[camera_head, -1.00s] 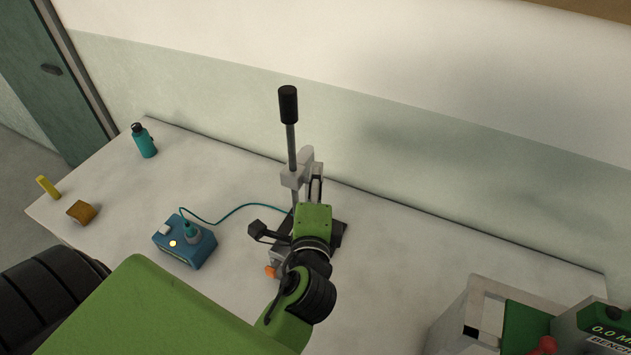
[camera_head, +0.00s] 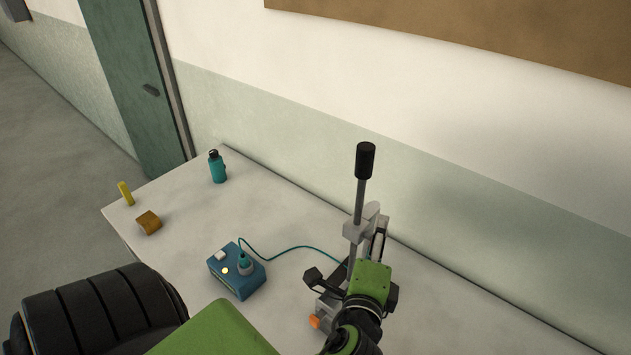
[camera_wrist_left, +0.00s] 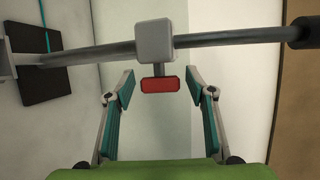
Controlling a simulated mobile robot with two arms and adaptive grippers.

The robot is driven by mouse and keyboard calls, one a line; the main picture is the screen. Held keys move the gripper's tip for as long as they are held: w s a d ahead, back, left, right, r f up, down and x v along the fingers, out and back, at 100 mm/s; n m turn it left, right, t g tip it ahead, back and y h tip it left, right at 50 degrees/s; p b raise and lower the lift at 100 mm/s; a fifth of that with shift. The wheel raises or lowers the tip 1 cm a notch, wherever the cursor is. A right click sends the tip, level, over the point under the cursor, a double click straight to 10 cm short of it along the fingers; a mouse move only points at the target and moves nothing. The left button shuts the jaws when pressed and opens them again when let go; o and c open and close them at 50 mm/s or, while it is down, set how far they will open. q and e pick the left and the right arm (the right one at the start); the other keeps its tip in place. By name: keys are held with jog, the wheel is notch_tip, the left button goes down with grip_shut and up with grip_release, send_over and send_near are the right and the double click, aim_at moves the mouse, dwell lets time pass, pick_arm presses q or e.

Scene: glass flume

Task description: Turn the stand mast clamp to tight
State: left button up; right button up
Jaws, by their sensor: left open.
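The stand's grey mast (camera_head: 360,200) rises from the bench with a black cap (camera_head: 365,160) on top. In the left wrist view the mast (camera_wrist_left: 225,38) runs across the picture. On it sits a grey clamp block (camera_wrist_left: 154,41) with a red handle (camera_wrist_left: 159,85) on a short stem. My left gripper (camera_wrist_left: 160,74) is open, with one finger on each side of the red handle and a gap to both. My right gripper is not in view.
A blue box (camera_head: 237,272) with a teal cable stands left of the stand. A teal bottle (camera_head: 217,167), a brown block (camera_head: 148,222) and a yellow piece (camera_head: 126,193) are at the bench's far left. The wall is close behind the stand. The bench (camera_head: 480,310) right of it is clear.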

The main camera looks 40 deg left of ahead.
pick_arm(q)
jog(key=shift+f+t, duration=0.1)
jog(key=shift+t, duration=0.2)
